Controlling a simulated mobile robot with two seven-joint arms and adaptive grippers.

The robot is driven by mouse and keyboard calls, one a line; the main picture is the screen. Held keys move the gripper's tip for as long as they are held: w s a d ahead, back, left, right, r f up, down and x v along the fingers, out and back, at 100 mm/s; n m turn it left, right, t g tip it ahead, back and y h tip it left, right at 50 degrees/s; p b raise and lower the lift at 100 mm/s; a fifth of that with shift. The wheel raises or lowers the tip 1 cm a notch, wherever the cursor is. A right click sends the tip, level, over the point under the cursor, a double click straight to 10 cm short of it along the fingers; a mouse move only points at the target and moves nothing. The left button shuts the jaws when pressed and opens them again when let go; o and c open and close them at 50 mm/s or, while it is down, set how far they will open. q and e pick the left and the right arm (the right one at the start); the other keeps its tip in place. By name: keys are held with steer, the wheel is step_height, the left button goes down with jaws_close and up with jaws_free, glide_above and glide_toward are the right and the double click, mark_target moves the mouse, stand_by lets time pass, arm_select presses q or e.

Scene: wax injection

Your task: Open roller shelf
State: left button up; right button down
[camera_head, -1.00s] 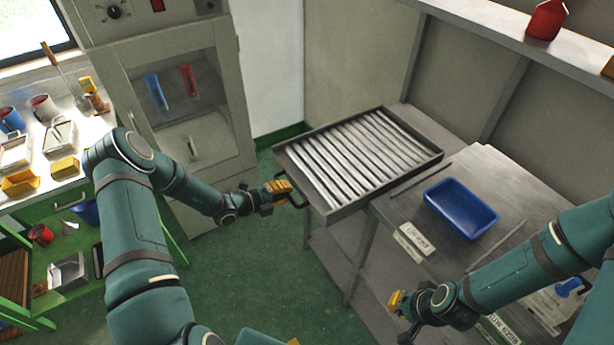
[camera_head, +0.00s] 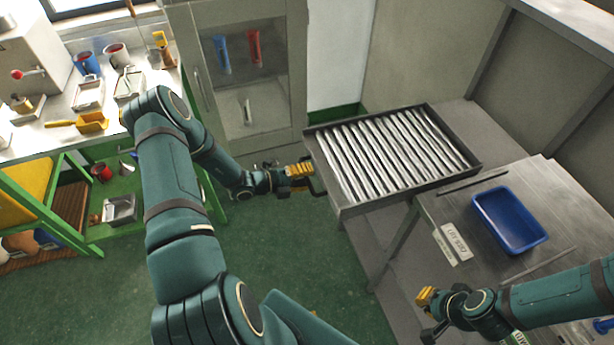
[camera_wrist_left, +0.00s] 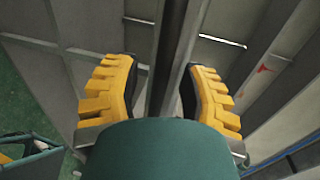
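The roller shelf (camera_head: 345,209) is a dark-framed tray of parallel metal rollers. Its left end sticks out past the grey bench, over the floor. A dark handle (camera_head: 319,189) is on that left end. My left gripper (camera_head: 301,171) is at this handle, its yellow fingers partly covering it. In the left wrist view the two fingers (camera_wrist_left: 160,90) stand apart, with a dark bar running between them; a narrow gap shows beside the bar, and firm contact cannot be made out. My right gripper (camera_head: 427,300) hangs near the bench's front edge, away from the shelf; its finger gap is too small to judge.
A blue bin (camera_head: 509,220) and a label plate (camera_head: 451,243) are on the grey bench. A grey cabinet (camera_head: 275,125) stands behind my left gripper. A work table (camera_head: 52,137) with cups and trays is at left. Green floor (camera_head: 290,250) is open in front.

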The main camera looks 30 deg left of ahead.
stand_by(0.3)
arm_select(q)
steer(key=v, duration=1.2)
steer(key=shift+f, duration=0.1)
